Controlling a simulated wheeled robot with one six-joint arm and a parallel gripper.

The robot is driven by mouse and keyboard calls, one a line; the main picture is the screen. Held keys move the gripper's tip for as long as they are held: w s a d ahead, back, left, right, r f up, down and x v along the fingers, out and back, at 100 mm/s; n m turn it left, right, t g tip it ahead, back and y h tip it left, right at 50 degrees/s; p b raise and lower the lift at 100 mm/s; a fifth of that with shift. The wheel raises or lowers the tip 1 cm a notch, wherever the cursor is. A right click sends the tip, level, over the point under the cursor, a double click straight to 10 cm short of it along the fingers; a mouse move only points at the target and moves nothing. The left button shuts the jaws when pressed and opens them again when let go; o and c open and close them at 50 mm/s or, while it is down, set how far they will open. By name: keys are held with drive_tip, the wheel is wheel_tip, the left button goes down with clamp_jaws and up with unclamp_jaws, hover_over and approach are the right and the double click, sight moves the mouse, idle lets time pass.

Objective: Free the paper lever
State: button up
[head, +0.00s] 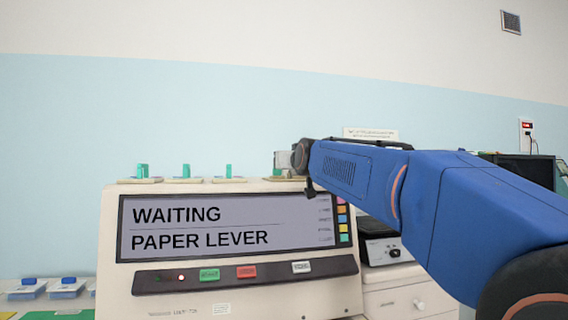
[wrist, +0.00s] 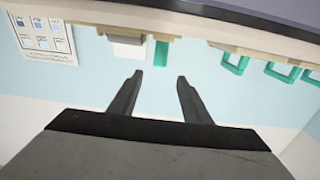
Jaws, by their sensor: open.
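The stainer's screen (head: 215,228) reads "WAITING" and "PAPER LEVER". Several teal upright pieces stand on the machine's top; in the head view one (head: 142,170) is at the left. In the head view my wrist hides most of the machine's top right corner.
Teal loops (wrist: 234,64) line the machine's edge at the right of the wrist view. A notice (wrist: 45,38) is on the wall. Below the screen are green and red buttons (head: 247,272). A black-topped device (head: 384,250) stands to the right. Air around my fingers is clear.

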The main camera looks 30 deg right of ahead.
drive_tip(key=shift+v, duration=1.2)
